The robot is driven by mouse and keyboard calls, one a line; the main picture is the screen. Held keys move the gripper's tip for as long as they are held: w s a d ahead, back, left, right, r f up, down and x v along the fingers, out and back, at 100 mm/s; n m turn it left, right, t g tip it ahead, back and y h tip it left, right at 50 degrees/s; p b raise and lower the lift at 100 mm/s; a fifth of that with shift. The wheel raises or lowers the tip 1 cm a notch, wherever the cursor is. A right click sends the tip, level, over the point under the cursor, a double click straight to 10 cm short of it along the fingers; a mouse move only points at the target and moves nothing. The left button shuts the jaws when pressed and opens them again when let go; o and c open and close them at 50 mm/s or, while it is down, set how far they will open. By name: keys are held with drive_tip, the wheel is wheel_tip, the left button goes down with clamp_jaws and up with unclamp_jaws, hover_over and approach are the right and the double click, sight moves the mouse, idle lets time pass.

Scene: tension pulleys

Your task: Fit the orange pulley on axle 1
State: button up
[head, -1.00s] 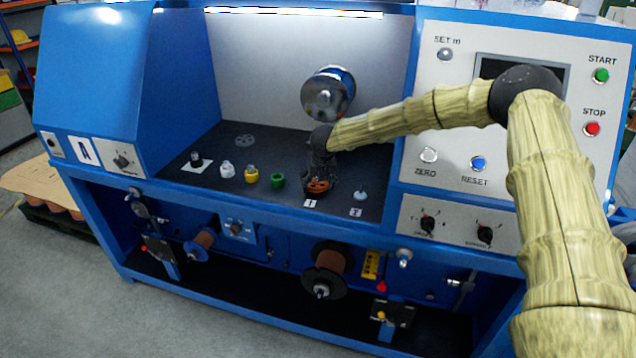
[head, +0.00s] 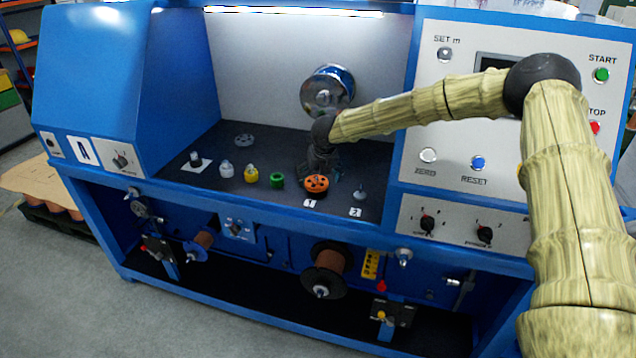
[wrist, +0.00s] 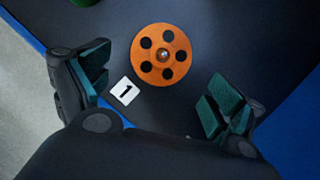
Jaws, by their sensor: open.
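The orange pulley (head: 316,184) lies flat at the spot marked 1, and in the wrist view (wrist: 161,55) a metal axle tip shows in its centre hole. The label 1 (wrist: 124,91) lies beside it. My gripper (head: 318,165) is behind the pulley in the head view. In the wrist view my gripper (wrist: 160,98) is open and empty, its two green-padded fingers wide apart, with the pulley beyond and between them, touching neither. Axle 2 (head: 359,192) stands bare to the right, by label 2 (head: 355,212).
A green ring (head: 277,181), a yellow pulley (head: 251,174) and a white pulley (head: 227,169) stand in a row to the left. A dark part (head: 195,159) stands on a white card. A grey disc (head: 244,140) lies behind. A large metal drum (head: 327,90) juts from the back wall.

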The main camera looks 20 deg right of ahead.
drive_tip(key=v, duration=0.8)
